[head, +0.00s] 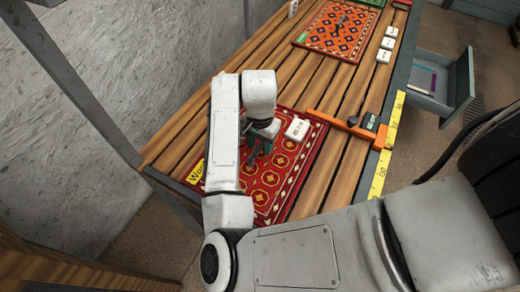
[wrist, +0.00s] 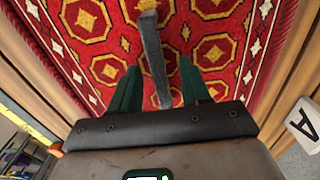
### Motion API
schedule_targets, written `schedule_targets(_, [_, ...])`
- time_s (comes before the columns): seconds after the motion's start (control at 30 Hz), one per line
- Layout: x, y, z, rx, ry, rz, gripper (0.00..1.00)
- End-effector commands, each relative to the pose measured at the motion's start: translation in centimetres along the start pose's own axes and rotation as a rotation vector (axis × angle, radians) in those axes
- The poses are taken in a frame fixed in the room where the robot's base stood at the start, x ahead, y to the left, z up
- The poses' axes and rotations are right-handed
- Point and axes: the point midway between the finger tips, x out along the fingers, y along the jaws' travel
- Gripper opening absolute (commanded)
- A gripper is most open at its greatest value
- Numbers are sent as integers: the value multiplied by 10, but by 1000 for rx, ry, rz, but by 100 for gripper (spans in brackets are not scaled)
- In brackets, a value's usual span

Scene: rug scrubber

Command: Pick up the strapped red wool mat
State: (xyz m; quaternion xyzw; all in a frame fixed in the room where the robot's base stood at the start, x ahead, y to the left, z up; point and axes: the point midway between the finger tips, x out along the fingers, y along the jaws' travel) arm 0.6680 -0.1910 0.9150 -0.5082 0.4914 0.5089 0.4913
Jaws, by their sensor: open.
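The red wool mat (head: 270,190), with orange-gold octagons and a patterned border, lies on the slatted wooden bench under my arm. It fills most of the wrist view (wrist: 90,62). A grey strap (wrist: 152,50) stands out over the mat and runs between my green fingers in the wrist view. My gripper (head: 257,150) is open above the mat, its fingers (wrist: 157,78) apart on either side of the strap. I cannot tell whether they touch it. My arm hides the mat's left part in the head view.
An orange mat (head: 337,30) and several white blocks lie farther back. A yellow ruler (head: 387,150) lines the right edge, beyond which a grey drawer (head: 450,85) stands open.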

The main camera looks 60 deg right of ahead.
Motion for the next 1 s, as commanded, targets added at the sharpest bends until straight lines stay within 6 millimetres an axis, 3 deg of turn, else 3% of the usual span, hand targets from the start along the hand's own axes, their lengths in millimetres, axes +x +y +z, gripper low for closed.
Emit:
schedule_targets(0.33, [8,0,0,0,0,0,46])
schedule_targets(0.8, [8,0,0,0,0,0,1])
schedule_targets(1.0, [8,0,0,0,0,0,0])
